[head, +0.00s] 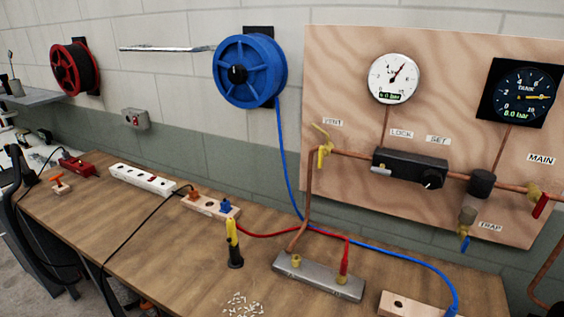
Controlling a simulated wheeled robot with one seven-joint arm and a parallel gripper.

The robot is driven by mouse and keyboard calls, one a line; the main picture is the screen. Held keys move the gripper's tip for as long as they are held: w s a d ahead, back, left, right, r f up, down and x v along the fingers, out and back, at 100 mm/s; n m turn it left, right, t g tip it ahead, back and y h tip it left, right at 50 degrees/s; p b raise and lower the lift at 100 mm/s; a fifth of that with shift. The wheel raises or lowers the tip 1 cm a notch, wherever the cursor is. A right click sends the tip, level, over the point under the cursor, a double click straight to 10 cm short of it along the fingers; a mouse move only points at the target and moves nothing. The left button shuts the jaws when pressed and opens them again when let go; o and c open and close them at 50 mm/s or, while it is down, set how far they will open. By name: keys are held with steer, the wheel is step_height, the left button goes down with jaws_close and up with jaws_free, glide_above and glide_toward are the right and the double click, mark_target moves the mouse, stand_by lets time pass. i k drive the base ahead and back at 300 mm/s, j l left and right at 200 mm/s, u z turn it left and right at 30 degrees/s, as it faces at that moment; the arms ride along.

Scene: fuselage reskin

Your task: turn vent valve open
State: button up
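The vent valve (323,150) is a small yellow valve at the left edge of the plywood panel (450,60), just below the "VENT" label (333,122). Whether the valve is open or shut I cannot tell. Nothing touches it. My gripper is not in view.
Two gauges (393,79) (521,91) sit on the panel, with a red-handled MAIN valve (538,203) and a blue-handled TRAP valve (465,238). The wooden bench (160,222) below carries a metal manifold (318,278), a power strip (143,180) and hoses. A blue reel (250,70) hangs left.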

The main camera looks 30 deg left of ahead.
mark_target(322, 153)
steer(key=u, duration=1.3)
steer(key=k+j, duration=0.05)
